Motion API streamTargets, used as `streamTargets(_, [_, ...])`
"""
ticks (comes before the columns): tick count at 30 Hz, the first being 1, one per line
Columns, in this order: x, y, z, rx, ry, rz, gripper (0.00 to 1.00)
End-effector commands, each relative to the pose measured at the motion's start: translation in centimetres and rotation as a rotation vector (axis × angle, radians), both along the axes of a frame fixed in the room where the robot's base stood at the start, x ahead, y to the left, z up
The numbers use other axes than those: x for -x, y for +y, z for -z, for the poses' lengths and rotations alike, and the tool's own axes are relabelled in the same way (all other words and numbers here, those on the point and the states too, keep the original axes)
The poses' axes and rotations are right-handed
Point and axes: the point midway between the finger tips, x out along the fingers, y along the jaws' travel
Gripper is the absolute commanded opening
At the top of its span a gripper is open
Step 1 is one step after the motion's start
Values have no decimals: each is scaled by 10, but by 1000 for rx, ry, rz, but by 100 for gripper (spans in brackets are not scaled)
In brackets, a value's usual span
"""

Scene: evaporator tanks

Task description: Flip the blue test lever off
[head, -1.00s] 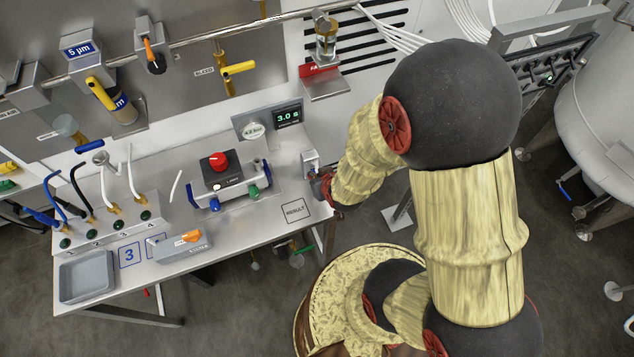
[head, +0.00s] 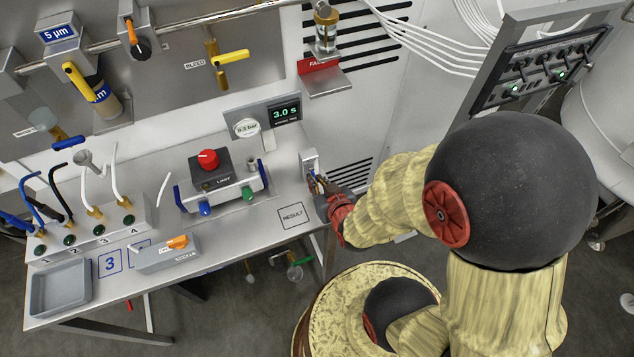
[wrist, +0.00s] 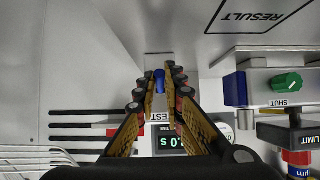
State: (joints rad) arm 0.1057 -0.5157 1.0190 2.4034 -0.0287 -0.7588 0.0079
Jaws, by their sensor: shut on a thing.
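The blue test lever (wrist: 159,78) shows in the wrist view as a small blue piece between my fingertips. A label ending in "EST" is partly visible just below it, behind the fingers. The lever belongs to a small grey box (head: 309,159) at the right end of the bench in the head view. There my fingers largely hide the lever. My gripper (head: 317,181) reaches the front of this box from the right. In the wrist view my gripper (wrist: 157,90) is shut on the lever, with a finger on each side.
The bench (head: 240,240) holds a limit unit with a red knob (head: 208,159), a timer display (head: 285,113) reading 3.0 s and a grey tray (head: 60,287). The RESULT square (head: 292,215) is bare. A slotted wall panel (head: 345,180) stands behind my gripper.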

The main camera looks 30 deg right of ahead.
Motion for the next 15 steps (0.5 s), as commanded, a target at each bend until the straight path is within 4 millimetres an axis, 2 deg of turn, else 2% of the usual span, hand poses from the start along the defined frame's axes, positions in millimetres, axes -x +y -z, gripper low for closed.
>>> streamTargets(7, [0,0,0,0,1,0,0])
streamTargets(8, [0,0,0,0,1,0,11])
streamTargets(15, [0,0,0,0,1,0,24])
